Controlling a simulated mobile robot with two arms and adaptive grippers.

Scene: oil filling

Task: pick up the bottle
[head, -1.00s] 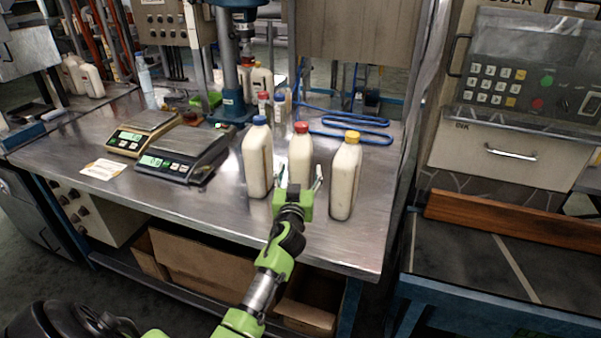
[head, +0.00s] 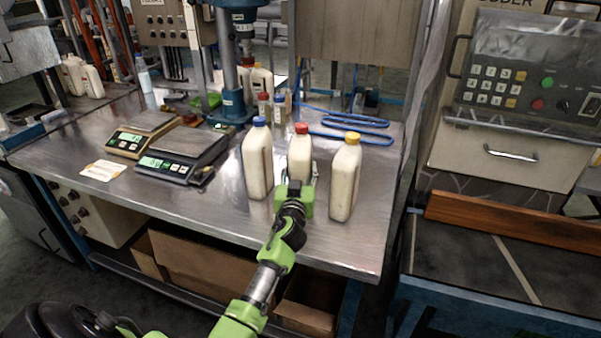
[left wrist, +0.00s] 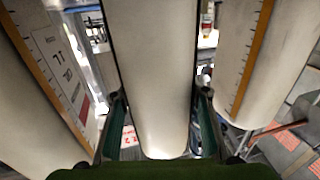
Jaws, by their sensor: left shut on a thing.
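Three cream bottles stand upright in a row near the table's front: a blue-capped bottle (head: 257,160), a red-capped bottle (head: 300,155) and a yellow-capped bottle (head: 344,180). My left gripper (head: 298,188) is at the red-capped bottle, shut on it from the front. In the left wrist view the held bottle (left wrist: 152,75) fills the middle, with the fingers of my left gripper (left wrist: 157,125) on both sides. A bottle with a printed label (left wrist: 50,80) stands to its left and another bottle (left wrist: 265,60) to its right, both close to the fingers. My right gripper is not in view.
Two scales (head: 187,150) sit on the metal table (head: 225,215) at the left. A machine with a keypad (head: 500,85) stands at the right. The front strip of the table is clear.

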